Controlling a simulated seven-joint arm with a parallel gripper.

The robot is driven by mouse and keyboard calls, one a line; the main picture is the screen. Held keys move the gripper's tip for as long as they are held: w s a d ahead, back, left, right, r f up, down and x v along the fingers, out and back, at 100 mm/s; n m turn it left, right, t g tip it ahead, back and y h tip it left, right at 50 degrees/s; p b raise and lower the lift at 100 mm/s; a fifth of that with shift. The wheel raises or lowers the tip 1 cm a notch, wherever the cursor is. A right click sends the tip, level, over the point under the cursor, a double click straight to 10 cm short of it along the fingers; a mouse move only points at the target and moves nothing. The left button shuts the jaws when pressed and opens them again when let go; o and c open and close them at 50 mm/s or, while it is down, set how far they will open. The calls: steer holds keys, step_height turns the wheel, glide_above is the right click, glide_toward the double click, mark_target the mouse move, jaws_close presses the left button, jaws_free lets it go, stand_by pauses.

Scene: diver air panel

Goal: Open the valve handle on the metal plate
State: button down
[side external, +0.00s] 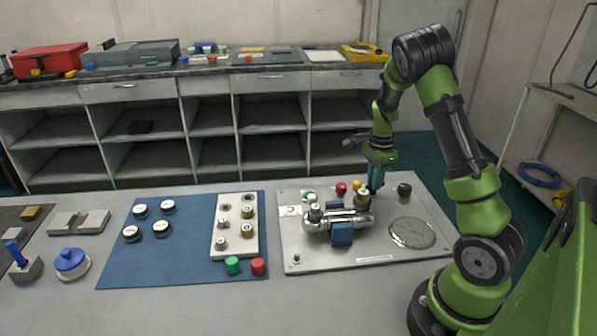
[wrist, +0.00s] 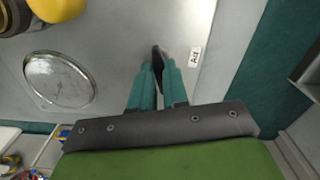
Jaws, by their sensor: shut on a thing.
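The metal plate (side external: 300,252) lies on the table and carries a silver pipe assembly (side external: 335,216) with a blue block (side external: 342,234) on its front. Red, yellow and black knobs stand along its back, the black knob (side external: 404,190) at the right. My gripper (side external: 374,189) points down over the plate's back right part, close to a brass-coloured fitting (side external: 362,200). In the wrist view my gripper (wrist: 158,62) has its teal fingers close together on a dark narrow piece (wrist: 157,52). I cannot tell whether this piece is the valve handle; the fingers hide much of it.
A round disc (side external: 411,233) lies on the plate's right side, also visible in the wrist view (wrist: 60,80). A yellow part (wrist: 58,8) and an "Air" label (wrist: 195,56) show there too. Left of the plate is a blue mat (side external: 185,265) with a white block and several knobs.

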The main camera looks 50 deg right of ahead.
steer(key=n, duration=1.3)
steer(key=shift+w, duration=0.1)
steer(key=shift+n, duration=0.3)
stand_by(0.3)
steer(key=c, duration=1.1)
jaws_free()
steer(key=shift+r, duration=0.1)
step_height(320, 180, up, 17)
steer(key=shift+f, duration=0.1)
